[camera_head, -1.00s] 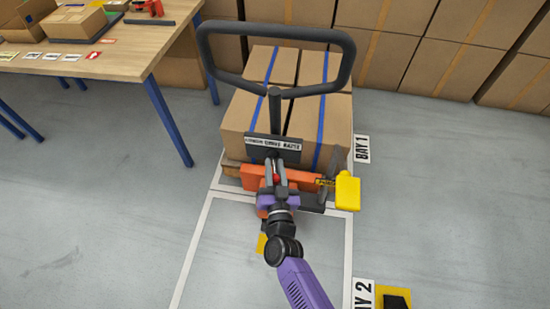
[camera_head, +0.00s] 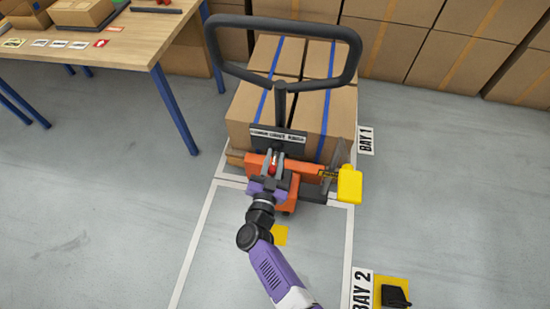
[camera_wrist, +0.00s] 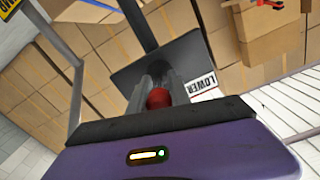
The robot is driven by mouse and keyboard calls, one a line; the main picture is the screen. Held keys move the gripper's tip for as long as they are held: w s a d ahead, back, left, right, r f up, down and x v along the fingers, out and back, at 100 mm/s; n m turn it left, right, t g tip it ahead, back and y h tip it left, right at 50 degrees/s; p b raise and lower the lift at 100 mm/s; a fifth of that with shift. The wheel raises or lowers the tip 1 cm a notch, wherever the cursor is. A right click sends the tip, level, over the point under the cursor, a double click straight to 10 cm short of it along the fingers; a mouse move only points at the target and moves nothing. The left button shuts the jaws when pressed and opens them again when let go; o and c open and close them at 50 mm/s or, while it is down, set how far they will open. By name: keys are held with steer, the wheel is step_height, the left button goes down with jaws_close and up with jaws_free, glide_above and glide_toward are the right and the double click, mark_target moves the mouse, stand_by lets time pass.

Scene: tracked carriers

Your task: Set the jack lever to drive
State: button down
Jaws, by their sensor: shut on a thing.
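The pallet jack has an orange body (camera_head: 309,170) and a tall black loop handle (camera_head: 284,22). A dark lever plate (camera_head: 279,141) with a white label strip sits low on the handle's post. The jack lever has a red knob (camera_head: 274,167), also seen in the wrist view (camera_wrist: 158,97). My gripper (camera_head: 275,162) is shut on the red knob, just below the plate. In the wrist view its two grey fingers (camera_wrist: 157,92) stand either side of the knob, and a label reading LOWER (camera_wrist: 203,85) shows beside it. The lever's shaft is hidden.
Cartons with blue straps (camera_head: 324,113) stand on the jack's forks behind the handle. A yellow block (camera_head: 349,184) sticks out at the jack's right. A table (camera_head: 140,40) stands at upper left. Floor lines mark BAY 1 and BAY 2.

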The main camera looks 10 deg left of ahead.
mark_target(271, 174)
steer(key=shift+r, duration=0.2)
steer(key=c, duration=1.5)
jaws_free()
steer(key=shift+s+f, duration=0.1)
steer(key=s+p, duration=0.1)
steer(key=s, duration=0.6)
steer(key=shift+s+a+p, duration=0.15)
steer(key=shift+s+p, duration=0.15)
steer(key=shift+s, duration=0.1)
